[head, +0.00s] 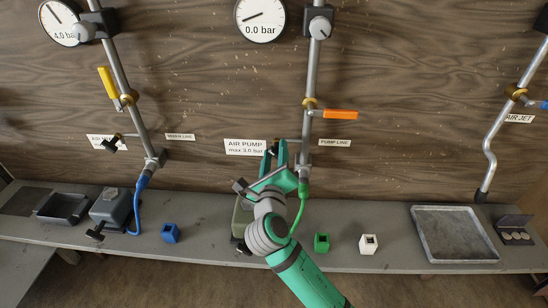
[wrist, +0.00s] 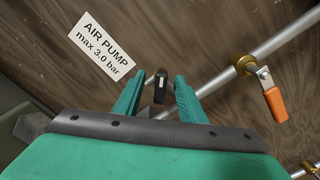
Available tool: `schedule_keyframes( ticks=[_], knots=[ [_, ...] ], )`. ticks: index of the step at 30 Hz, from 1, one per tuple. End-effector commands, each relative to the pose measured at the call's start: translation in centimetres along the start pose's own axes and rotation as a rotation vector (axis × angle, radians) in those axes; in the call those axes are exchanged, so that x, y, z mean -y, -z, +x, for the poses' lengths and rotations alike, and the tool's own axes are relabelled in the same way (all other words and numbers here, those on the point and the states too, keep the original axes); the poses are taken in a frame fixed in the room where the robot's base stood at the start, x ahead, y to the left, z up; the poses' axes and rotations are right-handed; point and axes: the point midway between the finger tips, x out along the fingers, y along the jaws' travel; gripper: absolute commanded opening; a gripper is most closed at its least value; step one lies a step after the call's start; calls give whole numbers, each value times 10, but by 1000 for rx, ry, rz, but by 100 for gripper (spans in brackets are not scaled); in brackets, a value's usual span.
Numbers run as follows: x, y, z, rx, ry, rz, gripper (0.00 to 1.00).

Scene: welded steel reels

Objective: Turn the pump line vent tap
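The pump line vent tap shows in the wrist view as a small black handle (wrist: 160,92) with a pale mark. It lies between the two green fingers of my gripper (wrist: 160,79), with a visible gap on each side. My gripper is open. In the head view my gripper (head: 273,158) is up at the lower pump line pipe (head: 308,130), and it mostly hides the tap. The "PUMP LINE" label (head: 334,143) is right of the pipe.
An orange lever (head: 341,114) on a brass valve stands close to the right of my gripper. A green hose (head: 300,213) hangs from the pipe end beside my wrist. The "AIR PUMP max 3.0 bar" label (head: 245,147) is left. The pump gauge (head: 260,17) reads 0.0 bar.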

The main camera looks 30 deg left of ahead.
Motion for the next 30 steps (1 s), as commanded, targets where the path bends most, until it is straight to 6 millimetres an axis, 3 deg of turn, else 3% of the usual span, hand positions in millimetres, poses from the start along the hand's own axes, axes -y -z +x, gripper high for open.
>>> schedule_keyframes(
  ticks=[1, 7, 8, 17, 30],
  knots=[
    [0, 0, 0, 1, 0, 0, 50],
    [0, -1, 0, 2, 1, 1, 98],
    [0, -1, 0, 2, 1, 1, 100],
    [1, -1, -4, 2, 1, 1, 100],
    [1, 0, -41, 2, 2, 1, 100]
  ],
)
